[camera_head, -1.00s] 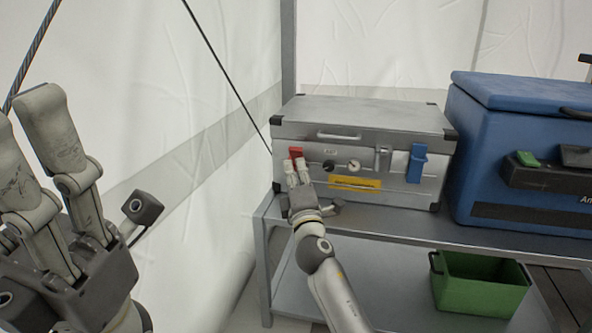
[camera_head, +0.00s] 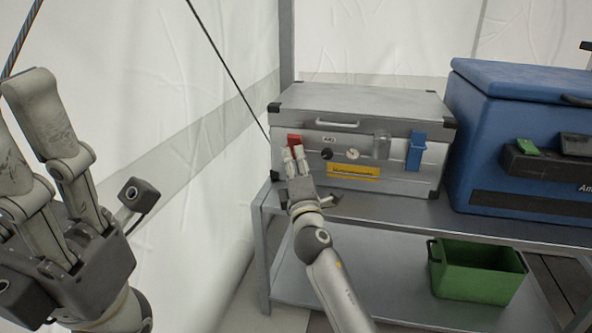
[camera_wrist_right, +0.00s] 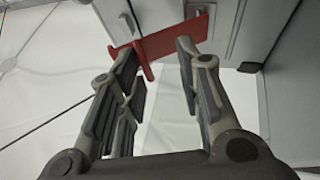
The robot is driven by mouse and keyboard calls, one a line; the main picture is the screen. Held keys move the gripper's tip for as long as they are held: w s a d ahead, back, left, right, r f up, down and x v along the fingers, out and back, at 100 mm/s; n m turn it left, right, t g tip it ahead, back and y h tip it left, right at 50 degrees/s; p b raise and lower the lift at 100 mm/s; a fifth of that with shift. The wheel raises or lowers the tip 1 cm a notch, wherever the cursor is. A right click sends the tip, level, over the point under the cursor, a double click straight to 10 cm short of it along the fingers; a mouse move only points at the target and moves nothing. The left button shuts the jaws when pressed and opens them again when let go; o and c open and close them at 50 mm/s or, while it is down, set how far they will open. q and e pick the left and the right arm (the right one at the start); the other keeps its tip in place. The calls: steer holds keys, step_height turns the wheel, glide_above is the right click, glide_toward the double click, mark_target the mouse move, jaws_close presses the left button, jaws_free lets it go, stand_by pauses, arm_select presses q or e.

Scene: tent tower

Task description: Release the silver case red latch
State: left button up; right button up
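The silver case (camera_head: 400,104) stands closed on a metal shelf. Its red latch (camera_head: 294,139) is at the left of the front face. The latch also shows in the right wrist view (camera_wrist_right: 165,42) as a flat red plate with a bent edge. My right gripper (camera_head: 293,152) is at the latch in the head view. In the right wrist view its fingers (camera_wrist_right: 156,48) are apart, with the red plate just beyond and across their tips. Contact cannot be told. My left gripper (camera_head: 12,125) is open and empty at the left edge, far from the case.
The case front also has a grey latch (camera_head: 382,146), a blue latch (camera_head: 416,152), dials and a yellow label (camera_head: 353,171). A blue cooler (camera_head: 500,125) stands right of it. A green bin (camera_head: 477,278) is on the lower shelf (camera_head: 385,290). A tent wall is at left.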

steer(key=v, duration=1.2)
